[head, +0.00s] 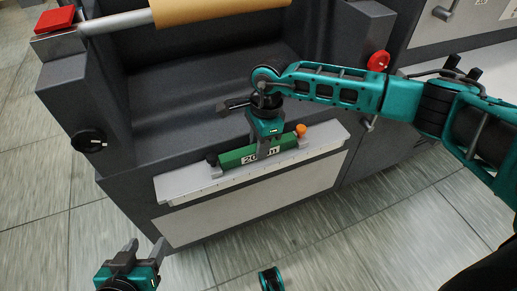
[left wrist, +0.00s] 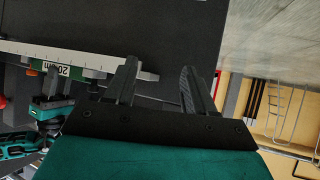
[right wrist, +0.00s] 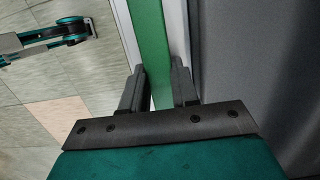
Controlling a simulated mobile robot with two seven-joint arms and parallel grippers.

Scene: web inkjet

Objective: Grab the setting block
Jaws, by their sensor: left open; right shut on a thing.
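The setting block is a green bar (head: 238,157) with a white label printed with a "20" marking. It lies along the light grey ruled ledge on the front of the dark machine. My right gripper (head: 268,148) is over its middle, shut on it, and hides part of the label. In the right wrist view the green block (right wrist: 151,50) runs between the two fingers (right wrist: 160,90). The block's label (left wrist: 50,68) also shows in the left wrist view. My left gripper (head: 140,250) is open and empty, low at the left, apart from the ledge.
The ruled ledge (head: 184,188) carries small grey holders at the block's ends, a dark knob (head: 212,159) and an orange knob (head: 301,130). A roller with brown paper (head: 210,10) spans the machine above. Floor in front is clear.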

